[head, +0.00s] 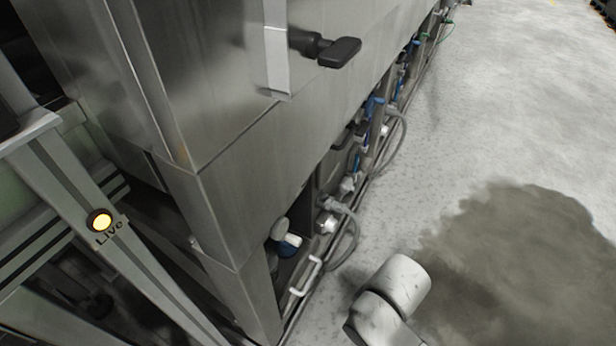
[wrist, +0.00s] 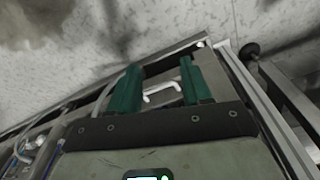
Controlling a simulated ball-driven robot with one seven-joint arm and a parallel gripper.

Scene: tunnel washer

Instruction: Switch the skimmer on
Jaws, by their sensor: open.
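No part carries a readable skimmer label, and I cannot tell which fitting is its switch. A white bent handle (head: 305,277) sits low at the washer's near corner in the head view. Beside it is a blue-and-white knob or valve (head: 288,243) in a dark recess. In the wrist view my gripper (wrist: 159,70) has its two green fingers apart and empty. A white bent handle (wrist: 162,92) shows in the gap between them; whether they touch it is unclear. My gripper itself is outside the head view.
The steel washer body (head: 230,150) has a black lever handle (head: 340,52) above. Grey hoses (head: 393,150) and blue valves run along its foot.

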